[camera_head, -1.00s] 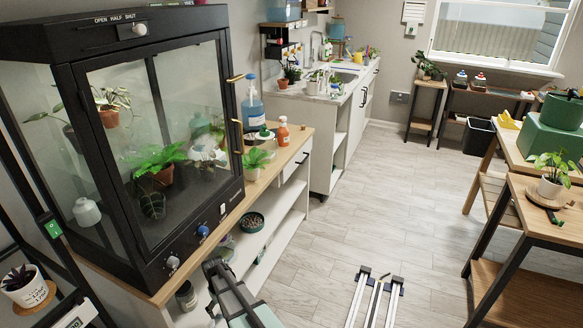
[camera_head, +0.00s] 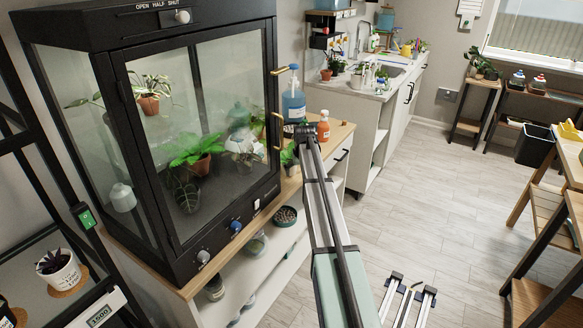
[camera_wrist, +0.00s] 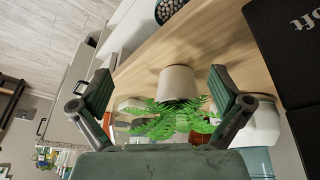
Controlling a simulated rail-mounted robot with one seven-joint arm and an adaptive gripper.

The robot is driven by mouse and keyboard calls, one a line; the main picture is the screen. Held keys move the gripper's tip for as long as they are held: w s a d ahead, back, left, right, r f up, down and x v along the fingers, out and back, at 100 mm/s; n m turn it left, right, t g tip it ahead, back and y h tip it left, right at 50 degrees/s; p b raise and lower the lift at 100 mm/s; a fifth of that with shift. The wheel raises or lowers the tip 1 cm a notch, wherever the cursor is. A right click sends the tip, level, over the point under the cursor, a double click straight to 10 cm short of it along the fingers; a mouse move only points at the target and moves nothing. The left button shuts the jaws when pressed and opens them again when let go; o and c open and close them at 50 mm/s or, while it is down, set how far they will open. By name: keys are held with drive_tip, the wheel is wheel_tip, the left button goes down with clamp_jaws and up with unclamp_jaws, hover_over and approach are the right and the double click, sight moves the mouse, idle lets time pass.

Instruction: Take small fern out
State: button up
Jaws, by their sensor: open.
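A small fern with bright green leaves in a pale beige pot (camera_wrist: 177,83) stands on the wooden counter in the wrist view, which shows it upside down. In the head view the small fern (camera_head: 288,157) is outside the cabinet, partly hidden by my arm. My gripper (camera_wrist: 160,80) is open, its fingers apart on either side of the pot in the picture; no contact is visible. In the head view my gripper (camera_head: 303,130) is over the counter. A larger fern (camera_head: 197,150) in a terracotta pot is inside the glass cabinet (camera_head: 150,235), whose door looks shut.
A blue pump bottle (camera_head: 293,103) and an orange bottle (camera_head: 323,127) stand on the counter just behind my gripper. The cabinet's dark front rises left of the small fern. A bowl of pebbles (camera_head: 286,216) sits below. Open floor (camera_head: 430,210) lies to the right.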

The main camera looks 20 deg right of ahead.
drive_tip(key=w+a+r, duration=0.1)
drive_tip(key=w+r, duration=0.5)
drive_tip(key=r, duration=0.5)
drive_tip(key=p, duration=0.3)
approach(284, 160)
drive_tip(key=f, duration=0.1)
drive_tip(key=d+f, duration=0.1)
drive_tip(key=f, duration=0.1)
drive_tip(key=s+d+f, duration=0.1)
drive_tip(key=f, duration=0.1)
drive_tip(key=shift+d, duration=0.1)
drive_tip(key=shift+t, duration=0.3)
drive_tip(key=shift+a+p+x, duration=0.15)
drive_tip(key=shift+p+x, duration=0.45)
drive_tip(key=shift+x, duration=1)
drive_tip(key=shift+a+p+x, duration=0.2)
drive_tip(key=shift+p+x, duration=0.35)
drive_tip(key=shift+x, duration=1.05)
drive_tip(key=shift+s+d, duration=0.1)
drive_tip(key=c, duration=1.3)
